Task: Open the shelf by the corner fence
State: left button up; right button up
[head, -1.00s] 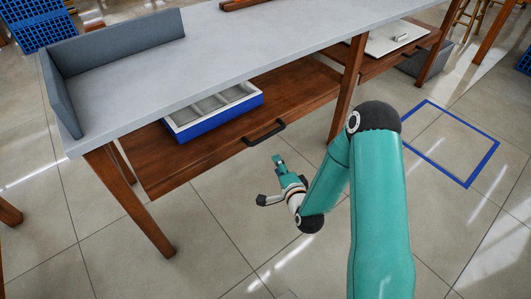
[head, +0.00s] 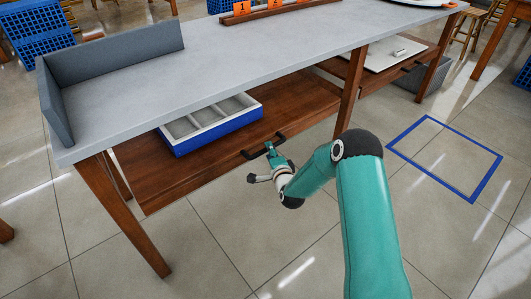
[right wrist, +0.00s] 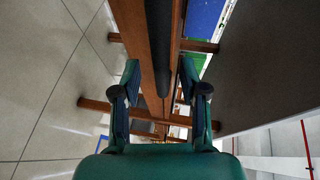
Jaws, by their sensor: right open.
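The wooden shelf (head: 190,178) hangs under the grey table, below the corner fence (head: 110,68). A black bar handle (head: 250,153) is on its front edge. My right gripper (head: 268,150) is at the handle in the head view and covers part of it. In the right wrist view my right gripper (right wrist: 160,82) is open. The dark handle bar (right wrist: 158,40) runs between its two fingers, along the brown shelf front (right wrist: 130,28). I cannot tell whether a finger touches the bar. My left gripper is not in view.
A blue and white compartment tray (head: 215,134) sits on the shelf. The table (head: 225,70) overhangs it, with a leg (head: 130,220) at the left and another (head: 350,90) at the right. A blue floor square (head: 470,190) lies at the right. The floor in front is clear.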

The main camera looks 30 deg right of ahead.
jog(key=shift+x, duration=1.3)
grip_shut()
